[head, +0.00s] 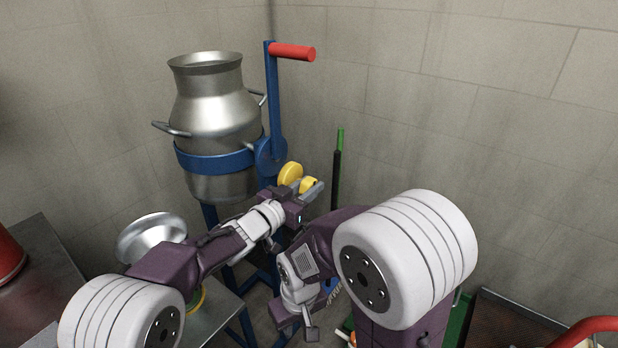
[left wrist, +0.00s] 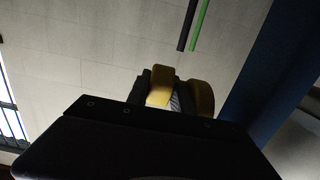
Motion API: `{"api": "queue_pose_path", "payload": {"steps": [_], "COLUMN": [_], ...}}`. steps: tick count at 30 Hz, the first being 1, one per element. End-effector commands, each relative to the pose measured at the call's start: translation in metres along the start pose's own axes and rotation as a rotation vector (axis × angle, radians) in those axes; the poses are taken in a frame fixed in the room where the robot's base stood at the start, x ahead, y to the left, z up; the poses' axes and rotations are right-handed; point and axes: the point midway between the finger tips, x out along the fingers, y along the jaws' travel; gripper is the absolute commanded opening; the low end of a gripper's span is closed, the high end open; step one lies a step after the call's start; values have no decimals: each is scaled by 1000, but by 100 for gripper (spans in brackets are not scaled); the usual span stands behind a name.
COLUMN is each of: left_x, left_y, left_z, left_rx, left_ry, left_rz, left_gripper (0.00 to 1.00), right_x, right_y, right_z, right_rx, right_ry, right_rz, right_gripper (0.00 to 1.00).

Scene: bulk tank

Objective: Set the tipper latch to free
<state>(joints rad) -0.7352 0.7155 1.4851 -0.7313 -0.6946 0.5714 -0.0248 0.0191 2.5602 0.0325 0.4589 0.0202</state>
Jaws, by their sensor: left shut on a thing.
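The blue tipper frame (head: 269,110) holds a steel milk can (head: 209,100) that stands upright, with a red-handled lever (head: 292,52) at its right. A yellow latch knob (head: 290,173) sits low on the frame's right side. My left gripper (head: 308,187) is shut on a yellow part of the latch there. The left wrist view shows yellow between the dark fingers (left wrist: 163,88) and a second yellow piece (left wrist: 203,97) beside them. The latch's pivot and setting are hidden. My right gripper (head: 311,331) hangs low, apart from the tipper; its jaws are too small to read.
A green-topped pole (head: 340,142) leans by the wall behind the left gripper. A steel bowl (head: 152,236) is at the left, near a metal counter (head: 45,255). A red pipe (head: 585,332) is at lower right. The right wall is bare.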

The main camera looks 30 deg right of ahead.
Motion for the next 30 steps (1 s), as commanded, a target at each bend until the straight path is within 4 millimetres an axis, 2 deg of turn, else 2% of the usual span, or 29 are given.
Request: {"api": "queue_pose_path", "payload": {"steps": [1,15,24,30], "left_x": [-1,-1,0,0], "left_y": [0,0,1,0], "left_z": [-14,-16,-12,-7], "left_rx": [-1,0,0,1], "left_ry": [-28,-323,-460,-516], "left_rz": [0,1,1,1], "left_gripper": [0,0,0,0], "right_x": [-28,-186,-265,-297], "right_y": [0,-4,-5,-6], "right_z": [-3,-19,-27,-31], "right_rx": [0,0,0,0], "right_ry": [0,1,0,0], "right_rz": [0,0,0,0], "right_gripper": [28,28,28,28]}}
